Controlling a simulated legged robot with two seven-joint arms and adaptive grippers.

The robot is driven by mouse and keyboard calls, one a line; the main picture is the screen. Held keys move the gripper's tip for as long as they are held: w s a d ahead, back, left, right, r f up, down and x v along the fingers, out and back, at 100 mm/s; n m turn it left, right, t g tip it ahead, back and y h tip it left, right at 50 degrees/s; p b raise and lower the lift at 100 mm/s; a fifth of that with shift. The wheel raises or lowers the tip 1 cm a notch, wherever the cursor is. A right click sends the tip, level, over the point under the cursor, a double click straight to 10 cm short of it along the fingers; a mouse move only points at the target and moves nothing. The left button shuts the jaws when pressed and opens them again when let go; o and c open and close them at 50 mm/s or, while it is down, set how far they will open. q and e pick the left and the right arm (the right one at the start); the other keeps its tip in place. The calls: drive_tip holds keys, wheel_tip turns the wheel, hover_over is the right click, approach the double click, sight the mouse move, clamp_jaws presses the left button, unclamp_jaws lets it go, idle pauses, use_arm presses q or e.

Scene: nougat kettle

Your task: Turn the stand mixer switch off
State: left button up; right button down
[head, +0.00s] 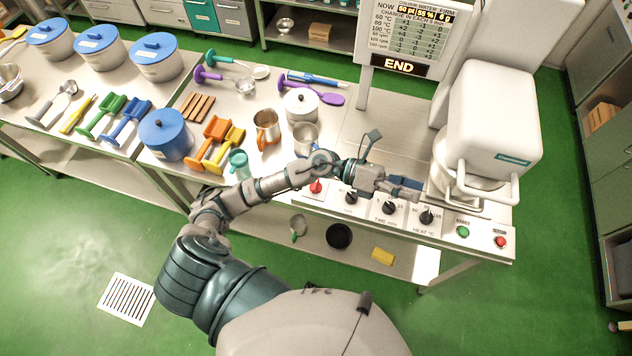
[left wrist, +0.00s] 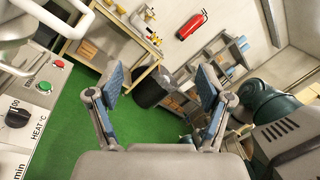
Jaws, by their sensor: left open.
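The white stand mixer (head: 490,115) stands at the right end of the counter, with a bowl under its head. On the front panel are a red knob (head: 316,187), several black dials, a green START button (head: 463,231) and a red STOP button (head: 500,241). Which control is the mixer switch I cannot tell. My left gripper (head: 405,188) is above the panel, left of the mixer bowl, touching no button. In the left wrist view its fingers (left wrist: 160,85) are spread and empty. The green button (left wrist: 43,85) and red button (left wrist: 67,66) show there, left of the fingers.
A display board (head: 405,40) reading END stands behind the panel. Blue-lidded pots, scoops, a metal jug (head: 267,128) and a white lidded pot (head: 300,105) crowd the counter's left side. Green floor is open in front. A black bin (left wrist: 150,88) shows beyond the fingers.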

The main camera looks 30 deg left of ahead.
use_arm(q)
wheel_tip(320, 180, down, 5)
drive_tip(key=s+a+m+g+y, duration=0.1)
drive_tip(key=m+g+y, duration=0.2)
drive_tip(key=m+y, duration=0.1)
drive_tip(key=m+t+y, duration=0.1)
drive_tip(key=m+y, duration=0.2)
drive_tip(key=y, duration=1.3)
hover_over(316, 185)
wheel_tip(316, 185, down, 6)
drive_tip(key=f, duration=0.6)
drive_tip(key=f+p, duration=0.1)
drive_tip(key=f, duration=0.5)
drive_tip(key=f+p, duration=0.1)
drive_tip(key=f, duration=0.4)
drive_tip(key=shift+w+a+f, duration=0.25)
drive_tip(key=shift+c, duration=0.2)
drive_tip(key=c, duration=1.1)
